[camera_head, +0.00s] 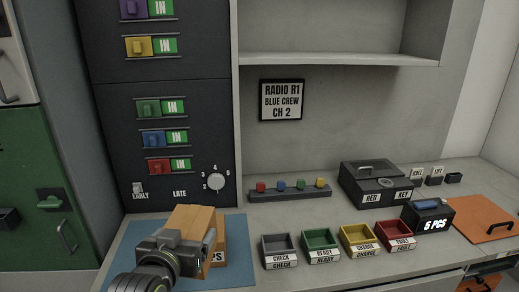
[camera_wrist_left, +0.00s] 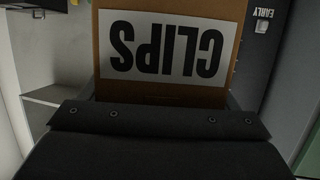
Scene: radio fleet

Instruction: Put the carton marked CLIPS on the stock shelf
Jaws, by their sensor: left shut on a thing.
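The carton marked CLIPS (camera_head: 195,217) is a brown box above or on the blue mat (camera_head: 239,274) at the lower left of the head view. I cannot tell whether it touches the mat. My left gripper (camera_head: 204,250) is shut on it from the near side and hides part of its label. In the left wrist view the carton (camera_wrist_left: 165,89) fills the top middle, its white CLIPS label upside down. A grey shelf board (camera_head: 345,61), empty where visible, is above the counter; no sign names it the stock shelf. My right gripper is not in view.
A dark switch panel (camera_head: 122,118) stands behind the carton on the left. To the right are small grey, green, yellow and red trays (camera_head: 279,264), a rack of coloured knobs (camera_head: 290,191), a dark key box (camera_head: 376,187) and a 5 PCS box (camera_head: 428,217).

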